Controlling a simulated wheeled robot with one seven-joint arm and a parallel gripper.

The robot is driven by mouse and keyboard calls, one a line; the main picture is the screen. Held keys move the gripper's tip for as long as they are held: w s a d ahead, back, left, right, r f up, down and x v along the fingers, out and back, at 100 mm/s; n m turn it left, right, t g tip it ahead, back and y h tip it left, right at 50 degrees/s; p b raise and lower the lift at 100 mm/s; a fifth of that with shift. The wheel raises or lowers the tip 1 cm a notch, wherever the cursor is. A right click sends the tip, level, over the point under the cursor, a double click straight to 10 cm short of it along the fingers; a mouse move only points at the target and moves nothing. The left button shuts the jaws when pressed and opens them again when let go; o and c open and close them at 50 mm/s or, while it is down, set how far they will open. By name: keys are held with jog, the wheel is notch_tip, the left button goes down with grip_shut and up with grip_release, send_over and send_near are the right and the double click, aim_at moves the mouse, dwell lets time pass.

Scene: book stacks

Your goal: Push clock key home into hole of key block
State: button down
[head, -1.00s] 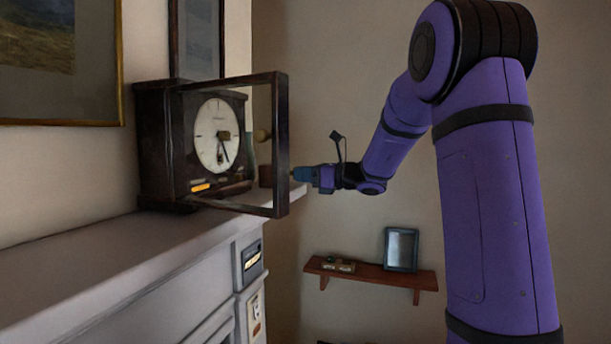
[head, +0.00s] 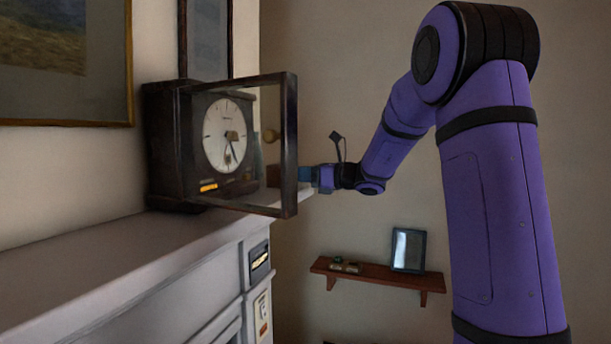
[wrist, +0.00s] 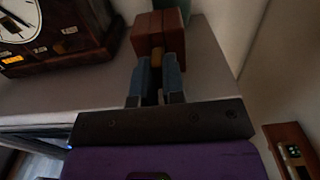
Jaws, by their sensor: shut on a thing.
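The key block (wrist: 158,28) is a red-brown wooden block on the mantel, just beyond my fingertips in the wrist view. In the head view the block (head: 273,176) shows through the open clock door. My gripper (wrist: 158,66), with blue fingers, is shut on the brass clock key (wrist: 157,57). A short yellowish part of the key shows between the fingertips and the block's near face. The key meets the block there; the hole is hidden, and I cannot tell how deep the key sits. In the head view my gripper (head: 306,175) is just right of the door frame.
A dark mantel clock (head: 173,150) stands left of the block, its glass door (head: 290,150) swung open close to my gripper. The pale mantel shelf (head: 110,255) runs below. A small wall shelf (head: 375,278) with a picture frame (head: 408,250) is lower right.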

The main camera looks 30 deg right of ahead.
jog(key=shift+w+a, duration=0.1)
jog(key=shift+w, duration=0.05)
jog(key=c, duration=1.1)
grip_release()
jog(key=v, duration=1.1)
